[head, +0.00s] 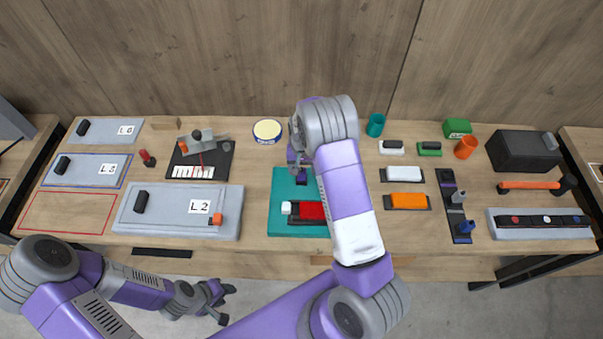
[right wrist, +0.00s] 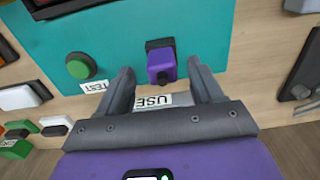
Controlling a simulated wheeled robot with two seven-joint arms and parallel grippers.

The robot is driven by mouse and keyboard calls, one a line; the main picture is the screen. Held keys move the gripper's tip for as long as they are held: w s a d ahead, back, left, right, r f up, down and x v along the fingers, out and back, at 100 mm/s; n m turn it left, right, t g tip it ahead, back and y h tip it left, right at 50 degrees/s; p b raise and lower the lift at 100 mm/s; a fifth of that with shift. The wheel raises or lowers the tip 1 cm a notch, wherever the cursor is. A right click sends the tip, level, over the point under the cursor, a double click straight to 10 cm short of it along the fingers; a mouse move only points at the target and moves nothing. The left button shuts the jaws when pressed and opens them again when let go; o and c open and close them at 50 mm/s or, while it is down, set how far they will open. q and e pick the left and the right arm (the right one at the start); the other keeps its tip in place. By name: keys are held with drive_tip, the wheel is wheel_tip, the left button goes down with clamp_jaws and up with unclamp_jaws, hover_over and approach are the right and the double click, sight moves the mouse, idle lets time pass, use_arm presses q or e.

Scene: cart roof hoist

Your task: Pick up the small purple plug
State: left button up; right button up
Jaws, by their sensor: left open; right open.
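The small purple plug (right wrist: 161,66) sits in a dark holder on the teal board (right wrist: 112,42) in the right wrist view. My right gripper (right wrist: 160,78) is open, with one finger on either side of the plug's near end. It is not clear whether the fingers reach down to the plug's height. In the head view my right gripper (head: 299,172) hangs over the back left part of the teal board (head: 282,192), and I cannot make out the plug there. My left gripper (head: 227,304) is open and empty in front of the table's front edge.
A green button (right wrist: 80,66) with a TEST label is beside the plug, and a USE label (right wrist: 153,100) lies between my fingers. A red block (head: 312,211) is on the teal board. Grey panel L2 (head: 165,222) stands left; orange (head: 405,173) and white blocks stand right.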

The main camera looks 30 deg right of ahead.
drive_tip(key=f, duration=0.2)
drive_tip(key=shift+w+f, duration=0.25)
drive_tip(key=shift+f, duration=0.1)
drive_tip(key=shift+s+r, duration=0.1)
clamp_jaws()
